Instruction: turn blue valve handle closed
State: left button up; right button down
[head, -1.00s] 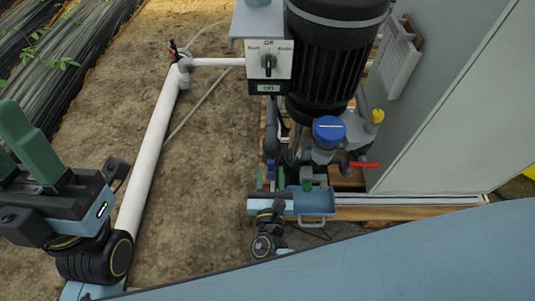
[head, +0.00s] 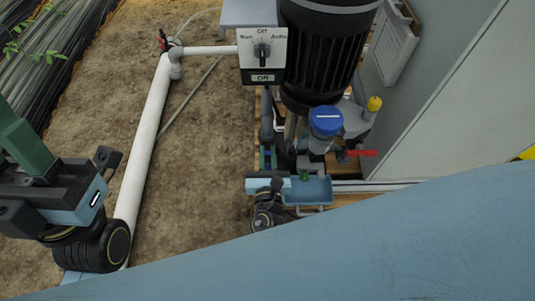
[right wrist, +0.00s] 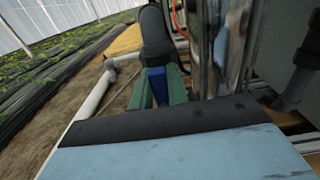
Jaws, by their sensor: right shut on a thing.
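My right gripper (head: 267,161) reaches the lower part of the pipework, below the pump motor, in the head view. Its two green fingers stand on either side of the blue valve handle. In the right wrist view the blue handle (right wrist: 157,84) shows between the green fingers (right wrist: 158,93), which are shut on it. Most of the handle and the valve body are hidden, so its angle is hard to tell. My left gripper (head: 22,145) is at the left edge of the head view, empty and away from the skid, and partly cut off.
The black pump motor (head: 325,55) and a switch box (head: 263,50) stand above the valve. A blue-capped part (head: 326,121) and a red handle (head: 362,153) are to the right. A white pipe (head: 150,140) runs on the left over bare soil. A grey cabinet (head: 445,90) bounds the right.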

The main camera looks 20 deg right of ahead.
jog(key=shift+d, duration=0.1)
jog(key=shift+s+d+f+m, duration=0.1)
jog(key=shift+d+f+m, duration=0.35)
jog(key=shift+m, duration=2.5)
jog(key=shift+s+d+f+m, duration=0.15)
jog(key=shift+d+f+m, duration=0.25)
jog(key=shift+m, duration=2.6)
jog(key=shift+s+d+f+m, duration=0.1)
jog(key=shift+d+f+m, duration=0.35)
jog(key=shift+m, duration=2.5)
jog(key=shift+a+f, duration=0.1)
jog(key=c, duration=1.4)
grip_release()
jog(key=shift+o, duration=0.2)
